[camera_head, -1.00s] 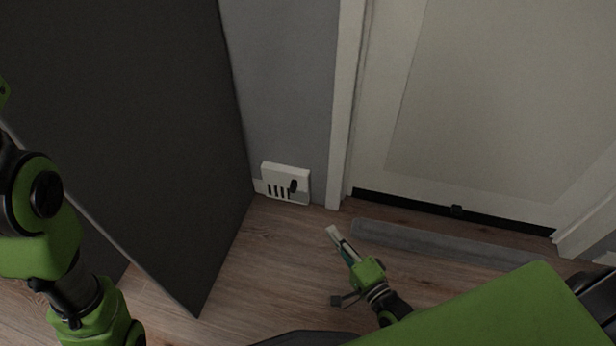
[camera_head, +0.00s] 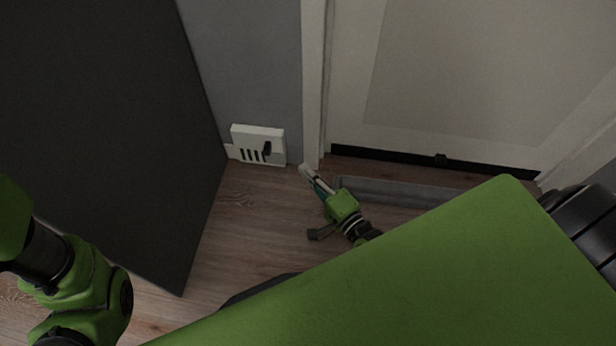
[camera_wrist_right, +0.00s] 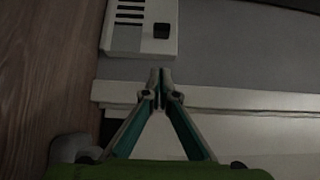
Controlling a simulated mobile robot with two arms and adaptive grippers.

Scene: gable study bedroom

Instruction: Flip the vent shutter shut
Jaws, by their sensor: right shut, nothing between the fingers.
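The vent (camera_head: 257,144) is a white box low on the grey wall, with several dark slots on its front. A small black lever (camera_head: 267,149) sits at the right of the slots. In the right wrist view the vent (camera_wrist_right: 117,38) and its black lever (camera_wrist_right: 161,31) lie just beyond the fingertips. My right gripper (camera_head: 304,169) is shut and empty, to the right of the vent and a little lower, apart from it. It also shows in the right wrist view (camera_wrist_right: 160,76) with its fingertips together. My left gripper is not in view; only my left arm shows.
A large dark panel (camera_head: 110,130) stands left of the vent. A white door frame post (camera_head: 313,80) and a pale door (camera_head: 450,80) are to the right. A grey bar (camera_head: 400,190) lies on the floor before the door. Wooden floor (camera_head: 235,215) is clear below the vent.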

